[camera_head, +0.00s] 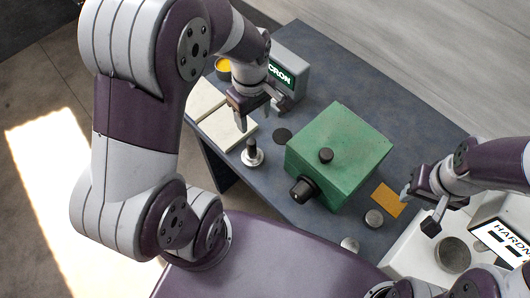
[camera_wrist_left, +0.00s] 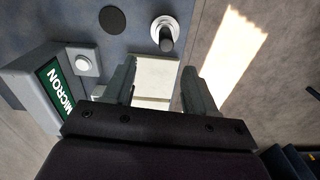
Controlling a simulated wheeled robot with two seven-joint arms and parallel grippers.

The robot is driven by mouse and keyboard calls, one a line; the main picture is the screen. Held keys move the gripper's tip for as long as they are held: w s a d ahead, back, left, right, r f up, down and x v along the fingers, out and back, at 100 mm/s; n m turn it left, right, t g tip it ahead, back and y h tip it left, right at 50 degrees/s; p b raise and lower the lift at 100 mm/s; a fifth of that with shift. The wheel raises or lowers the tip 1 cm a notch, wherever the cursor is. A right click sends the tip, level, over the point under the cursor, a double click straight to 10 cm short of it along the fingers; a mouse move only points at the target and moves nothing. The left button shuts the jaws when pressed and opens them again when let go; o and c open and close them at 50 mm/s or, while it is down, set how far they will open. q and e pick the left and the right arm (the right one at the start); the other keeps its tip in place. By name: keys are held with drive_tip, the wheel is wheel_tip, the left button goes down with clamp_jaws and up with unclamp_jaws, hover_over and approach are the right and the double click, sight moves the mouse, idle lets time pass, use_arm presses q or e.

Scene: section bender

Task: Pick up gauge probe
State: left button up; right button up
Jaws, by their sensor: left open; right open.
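What looks like the gauge probe, a dark upright stem on a round silver base (camera_head: 252,153), stands on the blue-grey table left of the green box. It also shows in the left wrist view as the probe (camera_wrist_left: 165,35), beyond the fingertips. My left gripper (camera_head: 262,112) is open and empty, above and behind the probe, over the pale blocks; its two fingers show in the left wrist view (camera_wrist_left: 159,66). My right gripper (camera_head: 418,211) is open and empty at the right, near the hardness tester. The gauge unit marked MICRON (camera_head: 290,75) stands behind my left gripper.
A green box (camera_head: 335,155) with black knobs fills the table's middle. Pale blocks (camera_head: 236,137) lie at the left edge. A dark disc (camera_head: 283,135), an orange plate (camera_head: 387,200) and a metal disc (camera_head: 374,218) lie around the box. A white hardness tester (camera_head: 410,250) stands front right.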

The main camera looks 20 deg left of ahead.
sight(251, 142)
use_arm(q)
drive_tip(key=f, duration=0.8)
drive_tip(key=s+f+p, duration=0.1)
drive_tip(key=f, duration=0.2)
drive_tip(key=shift+s+a+f, duration=0.1)
drive_tip(key=shift+a+f, duration=0.15)
drive_tip(key=shift+f, duration=0.55)
clamp_jaws()
